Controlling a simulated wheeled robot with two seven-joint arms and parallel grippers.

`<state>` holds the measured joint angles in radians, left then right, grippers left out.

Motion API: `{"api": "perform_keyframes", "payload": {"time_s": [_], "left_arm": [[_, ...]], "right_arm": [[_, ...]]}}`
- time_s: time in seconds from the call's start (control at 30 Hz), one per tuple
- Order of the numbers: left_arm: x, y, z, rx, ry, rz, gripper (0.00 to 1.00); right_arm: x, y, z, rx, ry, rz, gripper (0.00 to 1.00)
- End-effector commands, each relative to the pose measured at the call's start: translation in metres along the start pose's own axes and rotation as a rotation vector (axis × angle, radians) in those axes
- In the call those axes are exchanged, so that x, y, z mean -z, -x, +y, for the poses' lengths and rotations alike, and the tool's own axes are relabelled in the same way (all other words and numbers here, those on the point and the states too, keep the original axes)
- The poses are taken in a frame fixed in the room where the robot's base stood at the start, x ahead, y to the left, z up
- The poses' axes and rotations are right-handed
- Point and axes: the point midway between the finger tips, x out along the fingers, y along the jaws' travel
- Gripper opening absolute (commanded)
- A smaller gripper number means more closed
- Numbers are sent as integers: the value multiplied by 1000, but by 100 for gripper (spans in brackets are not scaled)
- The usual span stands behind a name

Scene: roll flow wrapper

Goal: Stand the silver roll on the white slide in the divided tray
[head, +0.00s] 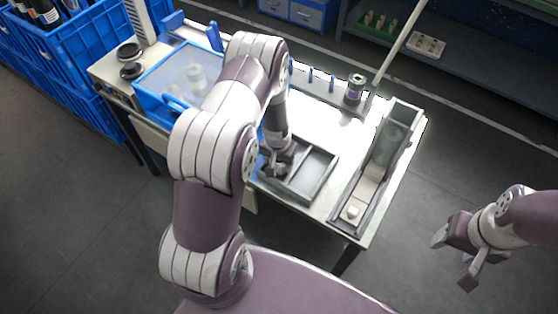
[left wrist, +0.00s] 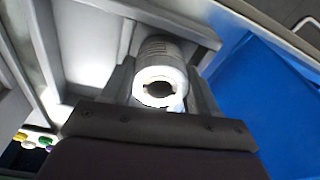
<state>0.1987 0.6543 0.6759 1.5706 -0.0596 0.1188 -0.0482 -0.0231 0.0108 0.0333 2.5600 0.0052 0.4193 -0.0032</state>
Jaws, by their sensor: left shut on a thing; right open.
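My left gripper (head: 276,167) is down at the left side of the grey divided tray (head: 318,184). In the left wrist view it is shut on a silver roll (left wrist: 160,72), whose end with a central hole faces the camera. Grey tray walls (left wrist: 125,38) surround the roll there; whether its lower end touches the tray floor is hidden. In the head view the gripper covers the roll. The slide (head: 374,172) is a long pale channel with grey sides at the right, with a small white piece (head: 352,213) at its near end. My right gripper (head: 455,260) is open and empty, off the table's right side.
A blue-framed clear box (head: 165,83) stands left of the tray, close to my left arm. A dark cylinder (head: 354,90) and a row of blue pegs (head: 310,75) stand behind the tray. The floor around my right gripper is clear.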

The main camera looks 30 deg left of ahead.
Motion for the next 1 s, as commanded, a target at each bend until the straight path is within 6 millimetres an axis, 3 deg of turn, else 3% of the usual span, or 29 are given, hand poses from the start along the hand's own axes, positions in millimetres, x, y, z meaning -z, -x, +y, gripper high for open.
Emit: {"api": "perform_keyframes", "payload": {"time_s": [0.4,0.43,0.5,0.67,0.8,1.0], "left_arm": [[-10,-17,2,-2,0,-21,24],[-11,-17,2,-2,0,-22,62],[-11,-18,2,-2,-1,-23,84],[-11,-15,2,-3,-1,-24,84],[-9,2,2,-2,-1,-22,85],[-4,57,1,-1,-1,-10,85]], "right_arm": [[-1,-10,0,0,0,0,60],[-1,-10,0,0,0,0,60],[-1,-10,0,0,0,0,60],[-1,-8,0,0,0,0,60],[0,-1,0,0,0,1,60],[0,-4,0,0,0,0,60]]}}
